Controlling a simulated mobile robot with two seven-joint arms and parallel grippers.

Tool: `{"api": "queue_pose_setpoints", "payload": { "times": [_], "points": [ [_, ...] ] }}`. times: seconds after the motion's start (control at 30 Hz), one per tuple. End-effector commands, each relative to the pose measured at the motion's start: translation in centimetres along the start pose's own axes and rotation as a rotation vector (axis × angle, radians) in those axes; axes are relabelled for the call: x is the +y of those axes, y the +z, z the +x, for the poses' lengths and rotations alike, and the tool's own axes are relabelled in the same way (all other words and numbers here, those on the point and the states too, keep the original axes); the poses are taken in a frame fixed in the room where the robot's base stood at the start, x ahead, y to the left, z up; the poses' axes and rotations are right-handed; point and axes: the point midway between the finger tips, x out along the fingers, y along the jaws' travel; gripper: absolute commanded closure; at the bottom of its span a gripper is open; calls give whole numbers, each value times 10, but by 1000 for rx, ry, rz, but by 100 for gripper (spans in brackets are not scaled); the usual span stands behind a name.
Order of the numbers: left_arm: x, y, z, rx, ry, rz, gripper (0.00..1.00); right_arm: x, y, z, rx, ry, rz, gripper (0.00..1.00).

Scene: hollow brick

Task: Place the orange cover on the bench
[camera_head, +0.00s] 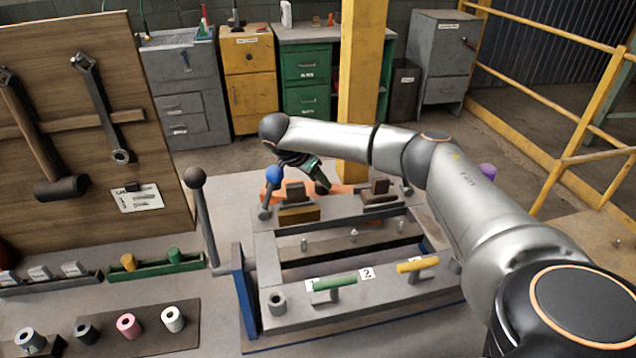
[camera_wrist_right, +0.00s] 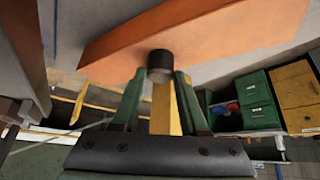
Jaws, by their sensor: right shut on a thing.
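The orange cover (camera_head: 345,188) shows as a flat orange strip behind the metal fixture on the bench (camera_head: 215,305); my arm and the fixture hide much of it. In the right wrist view the cover (camera_wrist_right: 200,38) is a wide orange plate with a short black knob (camera_wrist_right: 160,62). My right gripper (camera_head: 318,184) reaches to the far side of the fixture. Its green fingers (camera_wrist_right: 160,82) are shut on the black knob. I cannot tell whether the cover touches the bench. My left gripper is not in view.
The fixture (camera_head: 350,305) has green and yellow handles. A blue-knobbed lever (camera_head: 273,176) and a tall black-knobbed lever (camera_head: 197,180) stand close by. A yellow post (camera_head: 360,90) rises behind. Coloured rollers (camera_head: 128,325) and a tool board (camera_head: 60,130) are at left.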

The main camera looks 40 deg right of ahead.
Motion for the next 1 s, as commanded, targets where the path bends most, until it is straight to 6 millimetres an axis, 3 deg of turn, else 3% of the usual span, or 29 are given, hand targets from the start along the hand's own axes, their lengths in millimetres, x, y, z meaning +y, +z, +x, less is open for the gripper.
{"api": "queue_pose_setpoints", "payload": {
  "times": [0.1,0.43,0.47,0.5,0.73,1.0],
  "points": [
    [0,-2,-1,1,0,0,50,0,8,12,0,0,-1,100],
    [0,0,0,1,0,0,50,0,10,16,0,-1,0,100],
    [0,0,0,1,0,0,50,0,11,16,-1,-1,0,56],
    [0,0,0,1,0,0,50,0,10,16,-1,-1,0,51],
    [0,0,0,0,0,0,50,0,10,16,-1,-1,0,27],
    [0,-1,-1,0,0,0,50,0,9,13,-1,-1,0,27]
  ]
}}
